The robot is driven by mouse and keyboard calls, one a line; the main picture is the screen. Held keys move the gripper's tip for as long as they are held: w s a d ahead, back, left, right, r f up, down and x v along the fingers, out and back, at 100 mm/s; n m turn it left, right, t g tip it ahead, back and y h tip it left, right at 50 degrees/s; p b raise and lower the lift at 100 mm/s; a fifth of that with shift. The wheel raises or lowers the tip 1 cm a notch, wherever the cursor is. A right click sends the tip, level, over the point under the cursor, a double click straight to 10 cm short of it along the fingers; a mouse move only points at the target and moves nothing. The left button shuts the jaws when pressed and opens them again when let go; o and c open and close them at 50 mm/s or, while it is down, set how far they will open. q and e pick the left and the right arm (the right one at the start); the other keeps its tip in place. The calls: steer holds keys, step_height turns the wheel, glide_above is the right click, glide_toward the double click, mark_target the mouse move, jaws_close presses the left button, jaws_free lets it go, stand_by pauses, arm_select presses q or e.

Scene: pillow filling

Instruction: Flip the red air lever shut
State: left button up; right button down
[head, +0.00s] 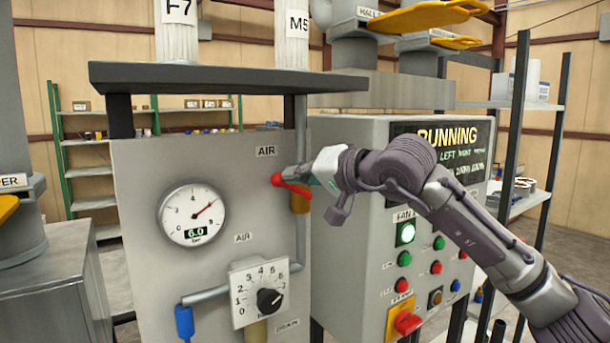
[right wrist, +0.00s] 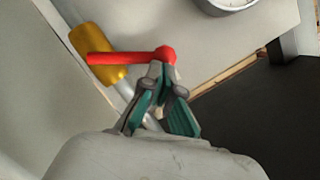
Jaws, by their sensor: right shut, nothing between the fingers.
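The red air lever (head: 292,187) sits on a brass valve body (head: 300,204) on the vertical pipe, below the upper AIR label. Its round red knob points left, and the lever lies roughly crosswise to the pipe. My right gripper (head: 300,175) reaches in from the right at the knob, shut with nothing held. In the right wrist view, the fingertips of my right gripper (right wrist: 160,78) are at the knob end of the red lever (right wrist: 125,57), touching or very close. The brass body (right wrist: 98,50) lies behind the lever's other end. My left gripper is out of view.
A round gauge (head: 192,215) reading 6.0 is left of the lever. A numbered dial (head: 260,292) sits below. The control cabinet (head: 345,250) with buttons and a RUNNING display (head: 448,138) stands close on the right, behind my right arm.

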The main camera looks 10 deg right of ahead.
steer(key=f+n+b, duration=0.1)
steer(key=a+f+n+h+b, duration=0.1)
steer(key=a+f+n+b, duration=0.1)
steer(key=shift+s+f, duration=0.2)
steer(key=shift+s, duration=0.15)
stand_by(0.3)
stand_by(0.4)
